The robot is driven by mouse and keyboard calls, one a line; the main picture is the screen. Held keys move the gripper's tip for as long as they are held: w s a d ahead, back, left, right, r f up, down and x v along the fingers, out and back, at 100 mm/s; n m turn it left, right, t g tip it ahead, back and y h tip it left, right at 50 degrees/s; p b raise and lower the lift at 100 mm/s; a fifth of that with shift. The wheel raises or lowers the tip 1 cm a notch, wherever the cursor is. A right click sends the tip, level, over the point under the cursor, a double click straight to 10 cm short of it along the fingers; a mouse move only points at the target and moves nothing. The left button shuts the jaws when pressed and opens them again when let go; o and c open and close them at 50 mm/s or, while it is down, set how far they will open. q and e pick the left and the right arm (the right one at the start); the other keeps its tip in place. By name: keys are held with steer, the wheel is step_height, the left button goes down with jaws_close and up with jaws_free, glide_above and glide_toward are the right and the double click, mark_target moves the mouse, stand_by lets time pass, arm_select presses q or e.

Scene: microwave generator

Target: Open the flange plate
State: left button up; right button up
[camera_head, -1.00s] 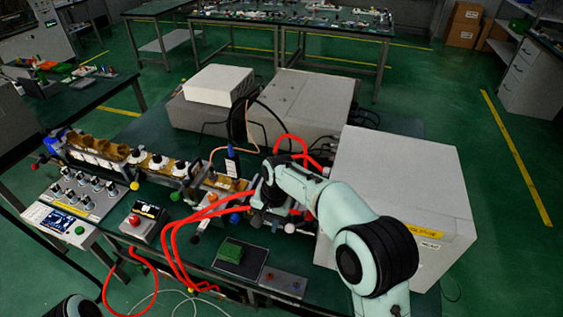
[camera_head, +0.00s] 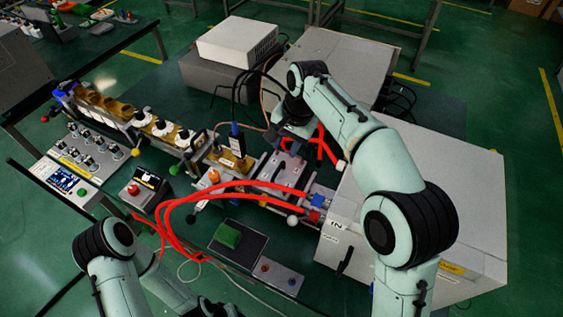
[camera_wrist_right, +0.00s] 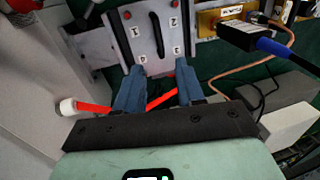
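The flange plate (camera_head: 289,166) is a light grey plate on the assembly in the middle of the table in the head view. In the right wrist view the plate (camera_wrist_right: 170,37) shows number marks and a dark upright handle (camera_wrist_right: 156,36); it looks closed. My right gripper (camera_wrist_right: 160,78) is open and empty, its two blue-grey fingers pointing at the plate's lower edge, apart from the handle. In the head view the right gripper (camera_head: 292,128) hangs just behind the plate, partly hidden by its own wrist.
Red hoses (camera_head: 235,188) loop across the table front and run behind my right fingers. A large grey cabinet (camera_head: 455,185) stands to the right. A white box (camera_head: 238,40) sits behind. A black-blue connector (camera_wrist_right: 250,38) and copper cable lie right of the plate.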

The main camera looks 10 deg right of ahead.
mark_target(279, 167)
steer(key=f, duration=0.3)
steer(key=a+f, duration=0.1)
steer(key=f, duration=0.2)
steer(key=w+f+b, duration=0.1)
steer(key=f, duration=0.2)
steer(key=shift+w+a+f, duration=0.1)
steer(key=shift+a, duration=0.05)
jaws_close()
